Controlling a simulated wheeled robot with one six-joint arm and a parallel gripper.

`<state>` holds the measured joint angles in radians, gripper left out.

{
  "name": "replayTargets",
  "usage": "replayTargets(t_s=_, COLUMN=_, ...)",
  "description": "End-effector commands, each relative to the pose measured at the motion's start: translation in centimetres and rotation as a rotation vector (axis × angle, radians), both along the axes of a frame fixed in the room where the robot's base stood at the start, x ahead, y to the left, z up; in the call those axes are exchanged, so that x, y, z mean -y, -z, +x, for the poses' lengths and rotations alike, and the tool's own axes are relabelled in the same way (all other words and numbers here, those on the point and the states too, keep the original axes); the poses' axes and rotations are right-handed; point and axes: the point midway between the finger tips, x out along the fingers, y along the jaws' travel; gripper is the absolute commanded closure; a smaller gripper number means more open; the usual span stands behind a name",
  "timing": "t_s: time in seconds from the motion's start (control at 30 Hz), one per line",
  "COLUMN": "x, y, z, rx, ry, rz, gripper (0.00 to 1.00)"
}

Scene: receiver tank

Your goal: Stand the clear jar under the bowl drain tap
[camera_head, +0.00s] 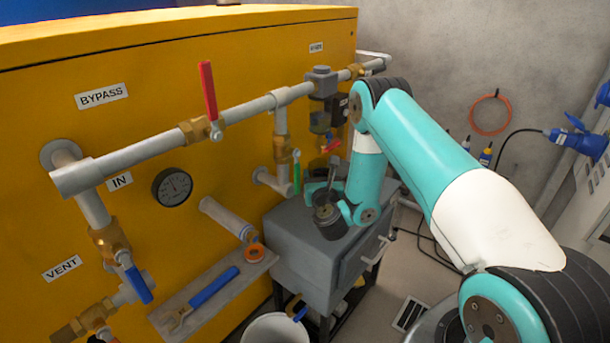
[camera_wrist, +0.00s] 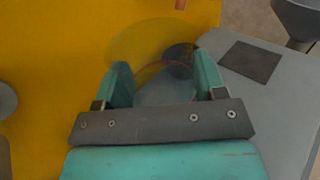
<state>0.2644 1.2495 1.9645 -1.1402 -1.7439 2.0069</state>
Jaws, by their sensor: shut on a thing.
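My gripper (camera_head: 316,188) is low over the grey cabinet beside the yellow tank wall. In the wrist view its two teal fingers (camera_wrist: 163,82) are shut on the clear jar (camera_wrist: 165,93), which shows as a faint see-through round shape with a thin reddish rim line. I cannot make out the jar in the head view. The filter bowl (camera_head: 320,122) hangs from the pipe, with the red drain tap (camera_head: 331,146) below it. The tap is above and slightly right of my gripper. I cannot tell whether the jar touches the cabinet top.
A white bucket (camera_head: 275,328) stands below.

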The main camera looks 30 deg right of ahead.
Motion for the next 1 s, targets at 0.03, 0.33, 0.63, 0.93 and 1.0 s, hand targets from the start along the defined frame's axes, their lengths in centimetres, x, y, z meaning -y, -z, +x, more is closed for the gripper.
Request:
replayTargets(t_s=0.03, x=0.3, y=-0.1, z=0.0, rx=0.000, ry=0.003, rz=0.000, gripper=0.64)
replayTargets(t_s=0.33, x=1.8, y=3.1, z=0.3, rx=-0.001, ry=0.014, rz=-0.001, gripper=0.64)
replayTargets(t_s=0.63, x=1.8, y=3.5, z=0.3, rx=0.001, ry=0.014, rz=0.001, gripper=0.64)
replayTargets(t_s=0.93, x=1.8, y=3.8, z=0.3, rx=0.000, ry=0.014, rz=0.000, gripper=0.10)
replayTargets(t_s=1.0, x=1.8, y=3.8, z=0.3, rx=0.000, ry=0.014, rz=0.000, gripper=0.10)
